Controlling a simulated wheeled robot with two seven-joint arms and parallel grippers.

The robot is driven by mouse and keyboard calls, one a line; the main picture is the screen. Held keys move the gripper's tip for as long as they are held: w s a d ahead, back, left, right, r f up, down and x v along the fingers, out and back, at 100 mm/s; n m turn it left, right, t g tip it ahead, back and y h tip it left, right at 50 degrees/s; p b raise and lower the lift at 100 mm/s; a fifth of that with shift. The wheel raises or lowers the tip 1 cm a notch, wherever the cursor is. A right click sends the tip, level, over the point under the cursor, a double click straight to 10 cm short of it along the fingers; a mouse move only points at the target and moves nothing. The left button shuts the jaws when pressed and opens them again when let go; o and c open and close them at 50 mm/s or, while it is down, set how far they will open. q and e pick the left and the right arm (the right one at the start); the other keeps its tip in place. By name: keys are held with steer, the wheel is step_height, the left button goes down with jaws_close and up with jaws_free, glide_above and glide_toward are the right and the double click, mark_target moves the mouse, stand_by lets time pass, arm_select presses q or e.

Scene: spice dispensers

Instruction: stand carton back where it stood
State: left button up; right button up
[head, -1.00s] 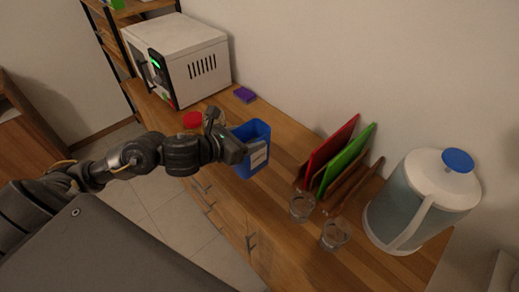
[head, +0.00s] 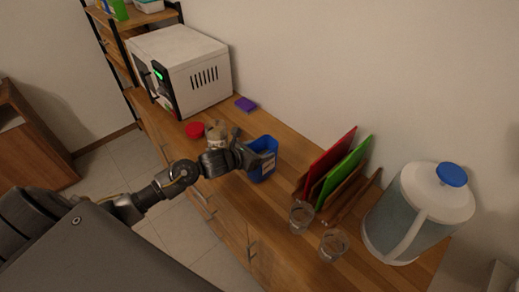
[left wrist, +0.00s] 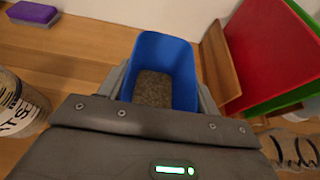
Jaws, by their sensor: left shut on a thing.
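The carton (head: 264,146) is a blue, open-topped box with a pale label on its side, upright over the wooden counter. My left gripper (head: 250,158) is shut on it from the left. In the left wrist view the carton (left wrist: 163,57) stands between the fingers, and brown grains show inside it. Its base is hidden by the gripper in that view. I cannot tell whether the base touches the counter. My right gripper is not in view.
A jar (head: 216,132) and a red lid (head: 195,130) are left of the carton. A rack with red and green boards (head: 340,165), two glasses (head: 301,217) and a water jug (head: 415,212) are to the right. A purple sponge (head: 245,104) and white oven (head: 185,65) are behind.

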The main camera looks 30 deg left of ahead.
arm_select(q)
steer(key=shift+f, duration=0.45)
steer(key=o, duration=1.6)
steer(key=shift+b+v, duration=1.6)
steer(key=shift+v, duration=4.45)
